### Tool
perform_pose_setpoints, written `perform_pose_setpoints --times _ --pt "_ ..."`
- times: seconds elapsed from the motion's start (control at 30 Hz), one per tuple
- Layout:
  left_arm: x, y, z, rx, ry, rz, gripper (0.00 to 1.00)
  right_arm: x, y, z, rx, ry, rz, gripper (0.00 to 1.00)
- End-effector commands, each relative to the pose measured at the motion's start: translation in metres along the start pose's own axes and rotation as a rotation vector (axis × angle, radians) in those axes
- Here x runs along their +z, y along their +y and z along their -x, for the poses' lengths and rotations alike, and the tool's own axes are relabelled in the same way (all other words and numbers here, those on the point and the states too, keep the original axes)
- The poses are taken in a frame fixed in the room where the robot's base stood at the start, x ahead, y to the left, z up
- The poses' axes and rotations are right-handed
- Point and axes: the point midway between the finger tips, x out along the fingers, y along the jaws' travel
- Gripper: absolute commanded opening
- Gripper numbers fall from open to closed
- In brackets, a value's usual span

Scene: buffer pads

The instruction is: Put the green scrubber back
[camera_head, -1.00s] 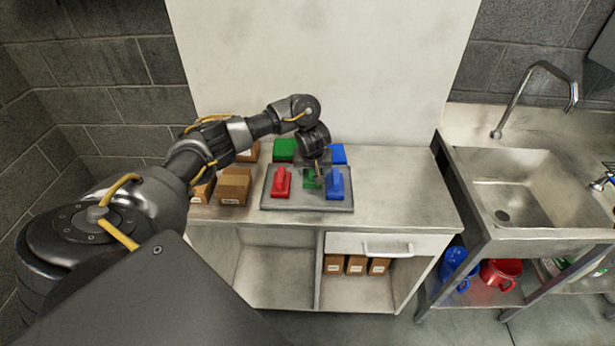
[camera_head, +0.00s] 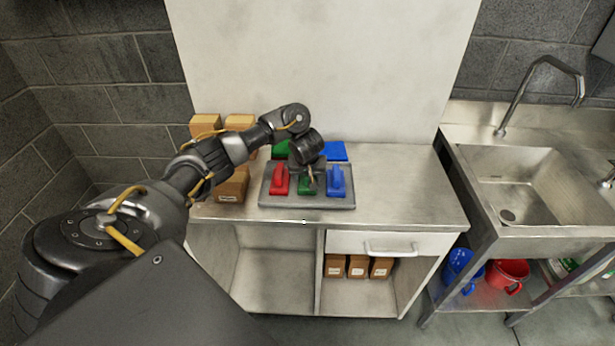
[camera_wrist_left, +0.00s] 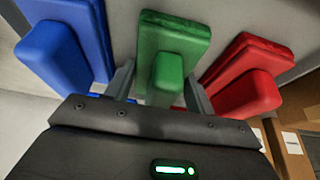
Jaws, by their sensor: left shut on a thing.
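The green scrubber (camera_head: 306,186) is in the middle of the grey tray (camera_head: 300,203), between a red scrubber (camera_head: 280,180) and a blue scrubber (camera_head: 337,181). My left gripper (camera_head: 311,179) comes down on it from behind and partly hides it. In the left wrist view the green scrubber's handle (camera_wrist_left: 165,76) stands between the two fingers of my left gripper (camera_wrist_left: 160,88), which is shut on it. The blue scrubber (camera_wrist_left: 62,52) and red scrubber (camera_wrist_left: 243,88) lie on either side there. I cannot tell whether the green scrubber touches the tray. My right gripper is not in view.
Green (camera_head: 281,149) and blue (camera_head: 335,151) pads lie behind the tray. Cardboard boxes (camera_head: 233,185) stand left of it. A sink (camera_head: 515,190) is at the right. The counter (camera_head: 405,195) right of the tray is clear.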

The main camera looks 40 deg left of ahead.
Motion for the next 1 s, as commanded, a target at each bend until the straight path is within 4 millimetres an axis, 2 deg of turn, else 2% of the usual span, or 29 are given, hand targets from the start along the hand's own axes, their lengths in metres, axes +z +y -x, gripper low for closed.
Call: perform_pose_setpoints --times 0.07,0.1,0.27,0.6,0.77,1.0 --pt "0.002 0.0 -0.002 -0.001 -0.002 0.0 0.33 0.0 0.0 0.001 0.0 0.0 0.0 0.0" --pt "0.002 0.0 -0.003 -0.001 -0.002 -0.001 0.57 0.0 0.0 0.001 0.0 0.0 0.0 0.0" --pt "0.002 0.0 -0.003 0.0 -0.001 -0.001 0.76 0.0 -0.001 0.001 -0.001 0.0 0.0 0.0" --pt "-0.001 0.001 0.001 0.001 0.001 0.0 0.76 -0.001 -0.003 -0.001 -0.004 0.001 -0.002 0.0" --pt "-0.004 0.001 0.024 0.001 0.001 -0.003 0.76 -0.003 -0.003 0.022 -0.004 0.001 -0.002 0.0" --pt "-0.005 0.0 0.071 0.0 0.002 -0.005 0.76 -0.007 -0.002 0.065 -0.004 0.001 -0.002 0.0"
